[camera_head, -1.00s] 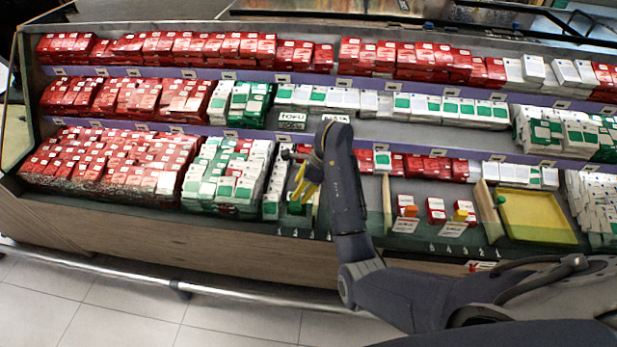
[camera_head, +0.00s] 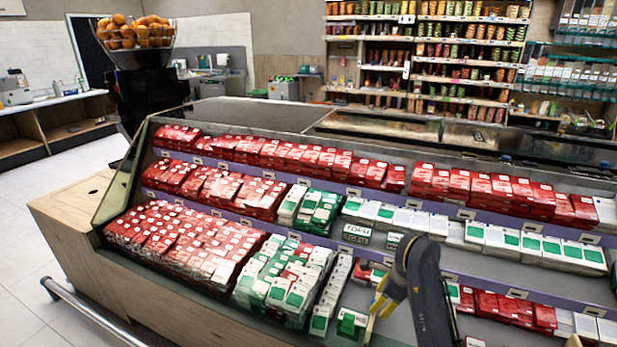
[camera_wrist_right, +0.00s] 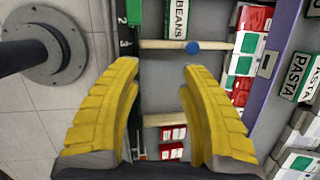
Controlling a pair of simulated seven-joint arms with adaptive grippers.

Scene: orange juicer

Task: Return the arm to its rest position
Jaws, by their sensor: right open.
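My right arm (camera_head: 428,285) comes up from the lower right in the head view. Its yellow-fingered gripper (camera_head: 385,297) hangs over the lower front shelf, beside the green and white boxes (camera_head: 292,278). In the right wrist view the gripper (camera_wrist_right: 160,78) is open. Its two yellow fingers stand wide apart with nothing between them, over a bare grey shelf compartment (camera_wrist_right: 163,86). My left gripper is not in view.
A tiered display case holds rows of red boxes (camera_head: 185,240). Wooden dividers, one with a blue knob (camera_wrist_right: 192,47), lie near the fingers. Red boxes (camera_wrist_right: 172,133) lie below. A metal rail (camera_head: 90,315) runs along the case front. An orange juicer (camera_head: 140,60) stands behind.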

